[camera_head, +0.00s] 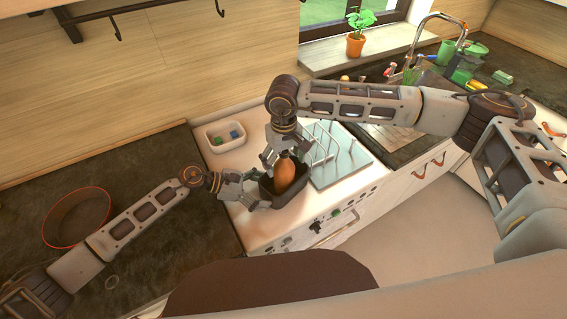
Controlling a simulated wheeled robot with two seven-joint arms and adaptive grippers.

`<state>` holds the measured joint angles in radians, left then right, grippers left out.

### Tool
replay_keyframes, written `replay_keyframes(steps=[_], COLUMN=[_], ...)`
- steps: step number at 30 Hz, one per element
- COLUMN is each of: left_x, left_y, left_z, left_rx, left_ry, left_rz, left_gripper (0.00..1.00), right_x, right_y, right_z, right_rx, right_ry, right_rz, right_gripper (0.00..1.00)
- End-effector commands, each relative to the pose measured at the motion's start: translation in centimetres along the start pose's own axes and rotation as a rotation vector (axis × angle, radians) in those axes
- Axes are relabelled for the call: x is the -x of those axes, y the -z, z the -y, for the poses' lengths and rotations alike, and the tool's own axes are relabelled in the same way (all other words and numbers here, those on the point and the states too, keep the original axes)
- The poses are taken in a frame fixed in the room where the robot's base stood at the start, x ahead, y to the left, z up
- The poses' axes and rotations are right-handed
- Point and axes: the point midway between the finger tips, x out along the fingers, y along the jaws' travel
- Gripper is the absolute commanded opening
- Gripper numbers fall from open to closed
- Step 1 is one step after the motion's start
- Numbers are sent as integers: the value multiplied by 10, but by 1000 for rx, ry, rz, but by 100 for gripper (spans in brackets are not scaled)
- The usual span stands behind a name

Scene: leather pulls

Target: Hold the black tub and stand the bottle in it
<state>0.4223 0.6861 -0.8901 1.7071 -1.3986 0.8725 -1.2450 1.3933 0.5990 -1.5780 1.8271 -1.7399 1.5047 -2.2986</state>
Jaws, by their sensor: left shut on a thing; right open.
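The black tub (266,190) stands on the white counter near its front edge. My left gripper (257,199) is shut on the tub's left side. The orange-brown bottle (284,173) stands roughly upright inside the tub, its lower part hidden by the tub wall. My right gripper (275,153) is open just above and behind the bottle, close to its top. I cannot tell whether its fingers touch the bottle.
A white tray (211,142) with small blue and green items sits behind left of the tub. A dark bowl (76,216) is on the dark left counter. A sink with a tap (428,40) and a potted plant (356,42) are farther back.

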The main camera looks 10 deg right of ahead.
Motion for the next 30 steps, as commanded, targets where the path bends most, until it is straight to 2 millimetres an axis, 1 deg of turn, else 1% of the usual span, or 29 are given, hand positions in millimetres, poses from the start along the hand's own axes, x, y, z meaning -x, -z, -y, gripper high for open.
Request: replay_keyframes(steps=[12,18,24,30], left_x=[-1,-1,-1,-1], left_y=[-2,-2,-2,-2], left_z=[0,0,0,0], left_rx=[-1,-1,-1,-1], left_ry=[-1,-1,-1,-1], left_rz=[3,3,3,3], left_gripper=[73,73,73,73], right_x=[60,86,100,103], right_y=[0,0,0,0], right_z=[1,1,2,1], right_rx=[0,0,0,1], right_ry=[-2,-2,-1,-2], right_rz=[-3,-2,-1,0], right_gripper=[83,83,83,83])
